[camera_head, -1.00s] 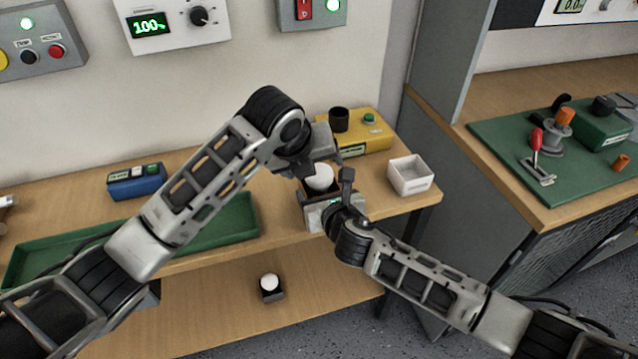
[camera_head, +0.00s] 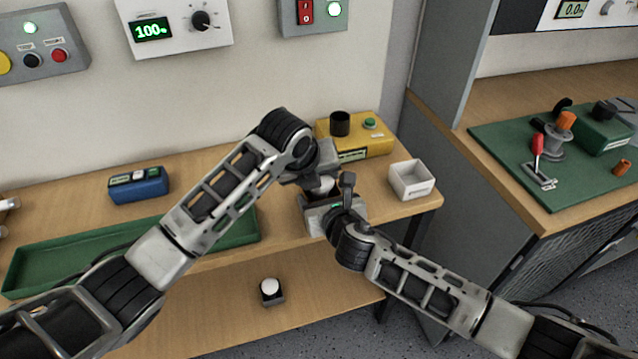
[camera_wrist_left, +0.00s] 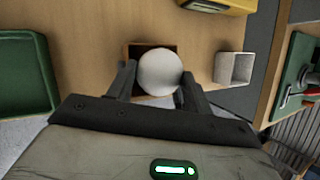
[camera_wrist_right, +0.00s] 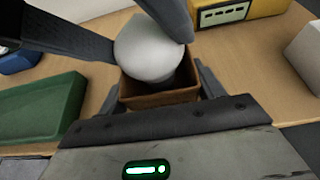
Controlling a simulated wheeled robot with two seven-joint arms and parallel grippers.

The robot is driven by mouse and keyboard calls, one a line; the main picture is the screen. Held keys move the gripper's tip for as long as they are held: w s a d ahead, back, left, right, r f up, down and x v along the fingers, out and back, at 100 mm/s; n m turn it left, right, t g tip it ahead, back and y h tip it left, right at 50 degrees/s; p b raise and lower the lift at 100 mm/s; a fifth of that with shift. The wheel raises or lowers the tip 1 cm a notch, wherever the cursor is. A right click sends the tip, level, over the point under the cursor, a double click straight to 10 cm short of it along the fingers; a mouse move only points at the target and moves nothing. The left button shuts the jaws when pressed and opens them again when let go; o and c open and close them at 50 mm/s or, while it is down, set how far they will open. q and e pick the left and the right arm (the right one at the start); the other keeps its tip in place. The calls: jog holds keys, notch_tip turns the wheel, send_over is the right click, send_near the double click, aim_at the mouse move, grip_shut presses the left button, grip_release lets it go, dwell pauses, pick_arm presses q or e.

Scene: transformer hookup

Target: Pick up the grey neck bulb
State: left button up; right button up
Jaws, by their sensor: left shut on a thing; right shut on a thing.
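A round white bulb (camera_wrist_right: 150,48) sits in an open brown box (camera_wrist_right: 160,93); the colour of its neck cannot be made out. In the left wrist view the bulb (camera_wrist_left: 159,72) lies between the fingers of my left gripper (camera_wrist_left: 158,84), which is shut on it from above. In the head view my left gripper (camera_head: 318,175) hides most of the bulb. My right gripper (camera_wrist_right: 160,88) is shut on the brown box, one finger on each side. In the head view my right gripper (camera_head: 340,205) is at the bench's front edge.
A yellow unit (camera_head: 354,136) stands behind, a white open box (camera_head: 411,179) to the right. A green tray (camera_head: 232,222) and a blue device (camera_head: 139,185) lie to the left. Another white round-topped thing (camera_head: 270,287) is on the lower shelf. Bench space by the white box is clear.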

jog(key=o, duration=1)
pick_arm(q)
notch_tip(320, 180, up, 10)
pick_arm(e)
jog(key=shift+s, duration=0.1)
